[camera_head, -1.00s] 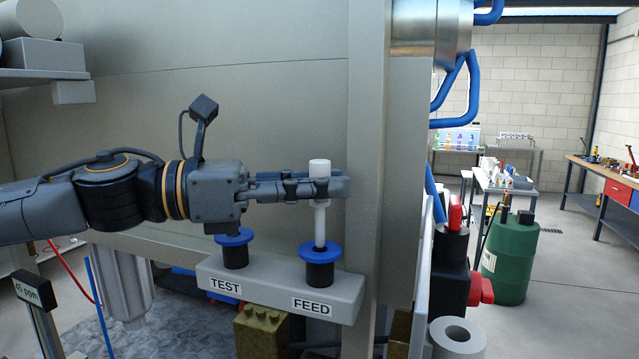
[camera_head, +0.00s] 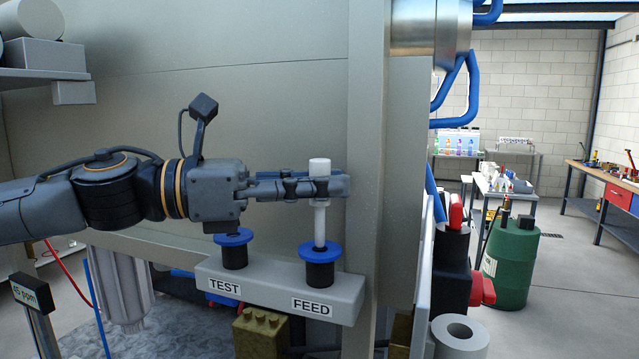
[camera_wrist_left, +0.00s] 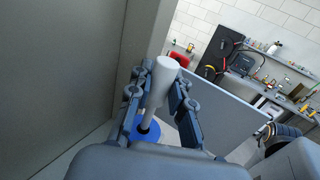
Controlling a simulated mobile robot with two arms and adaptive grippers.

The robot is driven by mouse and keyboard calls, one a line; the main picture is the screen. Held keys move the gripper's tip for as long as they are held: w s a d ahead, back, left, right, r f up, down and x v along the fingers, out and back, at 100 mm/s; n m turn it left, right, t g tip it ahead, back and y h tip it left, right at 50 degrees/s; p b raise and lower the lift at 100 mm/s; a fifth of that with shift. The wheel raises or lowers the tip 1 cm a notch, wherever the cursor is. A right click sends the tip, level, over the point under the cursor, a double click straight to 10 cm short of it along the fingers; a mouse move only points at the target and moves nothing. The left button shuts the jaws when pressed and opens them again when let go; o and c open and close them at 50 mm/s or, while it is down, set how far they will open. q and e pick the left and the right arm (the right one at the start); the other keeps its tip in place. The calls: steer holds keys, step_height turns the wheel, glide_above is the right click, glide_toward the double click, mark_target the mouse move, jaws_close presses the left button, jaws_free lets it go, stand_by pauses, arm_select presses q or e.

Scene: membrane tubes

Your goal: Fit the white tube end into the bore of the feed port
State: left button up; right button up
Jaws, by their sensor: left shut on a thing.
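The white tube (camera_head: 320,222) stands upright with its thick upper part in my left gripper (camera_head: 322,187), which is shut on it. The tube's lower end meets the blue collar of the feed port (camera_head: 320,262), above the FEED label. Whether the end is inside the bore or only resting on it cannot be told. In the left wrist view the white tube (camera_wrist_left: 163,78) sits between the two fingers, with the blue collar (camera_wrist_left: 145,131) below it. My right gripper is not in view.
The test port (camera_head: 234,250) stands left of the feed port on the same grey bracket (camera_head: 262,288), under my left wrist. A grey upright post (camera_head: 366,150) is close to the right of the fingertips. A large grey panel (camera_head: 250,110) is behind the arm.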

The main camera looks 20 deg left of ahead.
mark_target(320, 246)
arm_select(q)
steer(key=shift+b, duration=0.6)
stand_by(0.6)
stand_by(0.3)
steer(key=shift+f+b, duration=0.2)
steer(key=shift+b, duration=0.25)
steer(key=shift+f+b, duration=0.25)
steer(key=shift+b, duration=0.05)
steer(key=shift+f+b, duration=1.5)
steer(key=shift+b, duration=0.2)
steer(key=o, duration=0.9)
